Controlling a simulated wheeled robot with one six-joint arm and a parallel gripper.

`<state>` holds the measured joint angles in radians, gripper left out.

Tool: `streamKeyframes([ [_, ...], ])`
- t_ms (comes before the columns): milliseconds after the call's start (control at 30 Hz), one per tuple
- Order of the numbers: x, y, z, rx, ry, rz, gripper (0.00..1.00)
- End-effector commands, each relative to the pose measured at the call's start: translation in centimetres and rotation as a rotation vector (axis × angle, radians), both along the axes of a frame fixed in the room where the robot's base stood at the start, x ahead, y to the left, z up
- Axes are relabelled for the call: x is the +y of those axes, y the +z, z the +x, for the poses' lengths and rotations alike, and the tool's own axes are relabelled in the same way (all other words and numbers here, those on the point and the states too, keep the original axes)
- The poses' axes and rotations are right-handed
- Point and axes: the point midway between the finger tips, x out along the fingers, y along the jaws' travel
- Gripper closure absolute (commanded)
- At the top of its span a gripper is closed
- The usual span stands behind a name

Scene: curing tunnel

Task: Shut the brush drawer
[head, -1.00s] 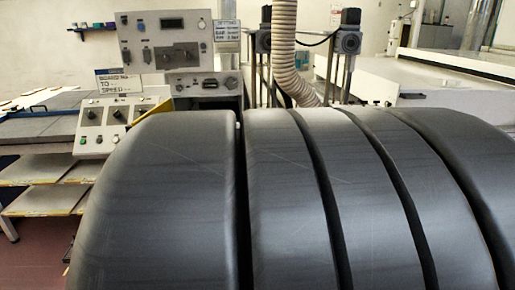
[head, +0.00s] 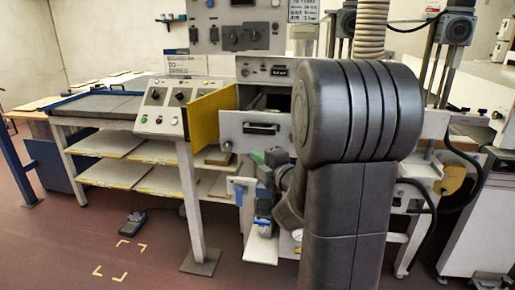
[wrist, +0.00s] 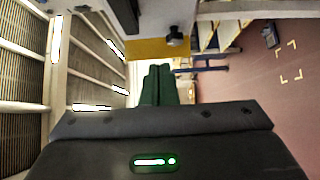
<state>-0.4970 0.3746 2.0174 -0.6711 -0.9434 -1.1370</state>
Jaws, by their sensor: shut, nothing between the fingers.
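The drawer (head: 235,138) under the control panel is pulled out in the head view. Its pale front carries a dark handle (head: 262,128), and a dark gap shows above and behind the front. I cannot see any brushes. My arm stands in front and hides the drawer's right end. My gripper (head: 258,157) shows small and green just below the drawer front, partly hidden by my arm; I cannot tell if it touches. In the wrist view my gripper (wrist: 158,82) has its green fingers together, with nothing between them.
A yellow panel (head: 210,112) stands out at the drawer's left; it also shows beyond the fingers in the wrist view (wrist: 145,48). A sloped control box (head: 162,107) and shelves (head: 150,180) stand further left. The floor at front left is mostly clear, with a blue-grey device (head: 132,222).

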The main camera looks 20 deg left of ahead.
Motion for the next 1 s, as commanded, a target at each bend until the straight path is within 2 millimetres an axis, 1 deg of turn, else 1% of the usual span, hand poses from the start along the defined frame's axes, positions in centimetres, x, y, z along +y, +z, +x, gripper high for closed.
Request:
streamKeyframes([
  [167, 2.2, 0.1, 1.3, 0.003, 0.002, -0.001, 1.00],
  [500, 8.4, 0.1, 5.1, 0.004, 0.000, 0.000, 1.00],
  [600, 8.5, 0.1, 6.7, 0.004, -0.005, -0.001, 1.00],
  [700, 8.7, 0.1, 7.9, 0.005, -0.005, 0.000, 1.00],
  [833, 8.9, 0.1, 8.7, 0.004, -0.004, 0.000, 1.00],
  [1000, 9.0, 0.0, 8.9, 0.004, -0.004, -0.001, 1.00],
])
